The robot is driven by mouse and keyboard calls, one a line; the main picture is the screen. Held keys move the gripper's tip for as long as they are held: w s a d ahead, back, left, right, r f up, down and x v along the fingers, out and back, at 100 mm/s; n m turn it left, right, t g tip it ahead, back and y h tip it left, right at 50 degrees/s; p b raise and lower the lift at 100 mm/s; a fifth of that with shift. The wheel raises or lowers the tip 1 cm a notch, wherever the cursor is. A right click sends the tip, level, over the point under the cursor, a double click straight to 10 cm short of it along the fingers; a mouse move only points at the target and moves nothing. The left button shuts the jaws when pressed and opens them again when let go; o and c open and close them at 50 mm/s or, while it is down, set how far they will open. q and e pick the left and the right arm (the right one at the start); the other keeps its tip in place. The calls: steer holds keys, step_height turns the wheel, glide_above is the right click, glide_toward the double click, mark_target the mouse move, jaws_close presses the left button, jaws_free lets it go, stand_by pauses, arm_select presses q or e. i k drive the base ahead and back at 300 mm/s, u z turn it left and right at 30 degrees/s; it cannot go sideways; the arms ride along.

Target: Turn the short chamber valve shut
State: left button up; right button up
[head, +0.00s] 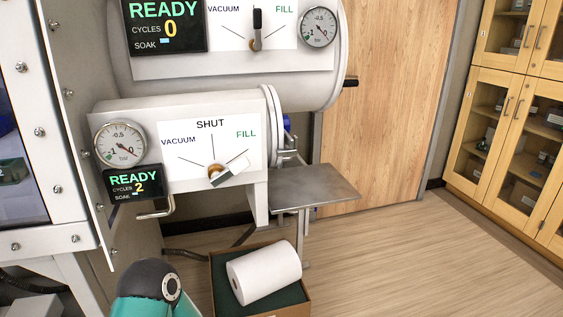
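The lower, smaller chamber (180,104) has a white valve panel marked VACUUM, SHUT and FILL. Its valve lever (233,171) is pale with a dark grey side, on a brass hub (214,169). The lever points right and slightly up, toward FILL, not at SHUT. A gauge (120,143) and a display (133,182) reading READY, CYCLES 2 are left of the panel. A teal and dark arm link of mine (155,290) shows at the bottom left, apart from the valve. Neither gripper is in view.
A larger chamber (240,92) above has its own black valve lever (257,30) pointing up. A metal shelf (315,187) sticks out right of the lower chamber. A box (218,285) with a white roll (264,273) stands below. The floor at right is clear.

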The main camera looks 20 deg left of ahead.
mark_target(217, 177)
steer(key=u, duration=0.05)
steer(key=k, duration=1.05)
steer(key=u, duration=0.45)
steer(key=i, duration=1)
